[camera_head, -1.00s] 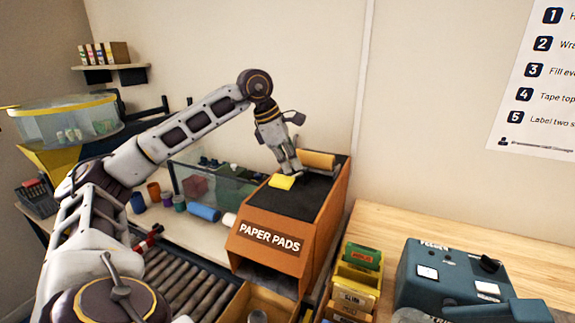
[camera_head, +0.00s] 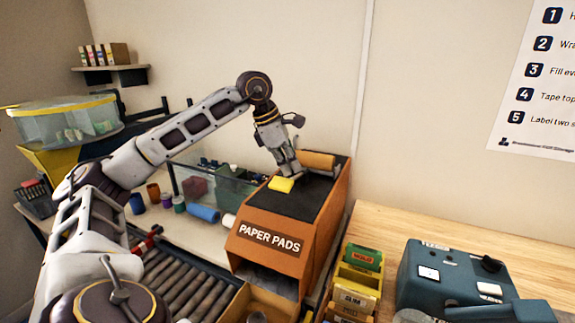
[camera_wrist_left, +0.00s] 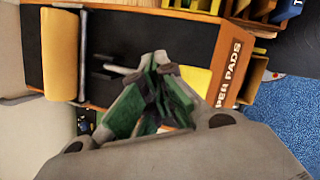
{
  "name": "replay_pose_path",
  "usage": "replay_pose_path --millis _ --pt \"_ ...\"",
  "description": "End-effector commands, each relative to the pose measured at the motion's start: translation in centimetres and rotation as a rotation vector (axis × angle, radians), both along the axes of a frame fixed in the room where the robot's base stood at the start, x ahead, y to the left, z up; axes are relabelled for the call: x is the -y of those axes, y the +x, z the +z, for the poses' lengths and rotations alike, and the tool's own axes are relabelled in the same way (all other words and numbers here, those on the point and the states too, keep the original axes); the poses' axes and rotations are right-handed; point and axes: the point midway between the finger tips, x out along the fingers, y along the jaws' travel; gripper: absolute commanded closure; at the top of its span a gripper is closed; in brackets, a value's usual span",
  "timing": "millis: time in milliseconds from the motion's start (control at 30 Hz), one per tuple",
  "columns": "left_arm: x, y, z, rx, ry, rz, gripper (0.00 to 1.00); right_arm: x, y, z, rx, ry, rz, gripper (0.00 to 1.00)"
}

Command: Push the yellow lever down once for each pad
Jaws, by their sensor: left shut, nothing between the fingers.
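The orange paper pad dispenser (camera_head: 268,239), labelled PAPER PADS, stands at the middle with a black sloping top. The yellow lever (camera_head: 281,184) shows as a flat yellow plate on that top; it also shows in the left wrist view (camera_wrist_left: 194,80), partly hidden behind the fingers. My left gripper (camera_head: 292,170) is shut and empty, just above and behind the yellow lever. In the left wrist view its fingertips (camera_wrist_left: 160,68) are together beside the lever; I cannot tell whether they touch it. No pad is visible in the dispenser's dark front opening. My right gripper is not in view.
A tan roll (camera_head: 318,160) lies at the dispenser's back. A roller conveyor (camera_head: 180,280) and a cardboard carton (camera_head: 238,303) are in front. Colored boxes (camera_head: 358,278) and a blue tape machine (camera_head: 440,275) stand to the right. Wooden tabletop (camera_head: 400,225) is clear behind them.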

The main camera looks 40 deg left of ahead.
Motion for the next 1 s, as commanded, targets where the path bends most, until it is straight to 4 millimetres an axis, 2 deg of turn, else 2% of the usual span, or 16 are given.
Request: replay_pose_path --millis 1000 --pt "0.08 -0.34 -0.75 -0.003 0.002 0.000 1.00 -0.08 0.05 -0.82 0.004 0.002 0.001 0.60"
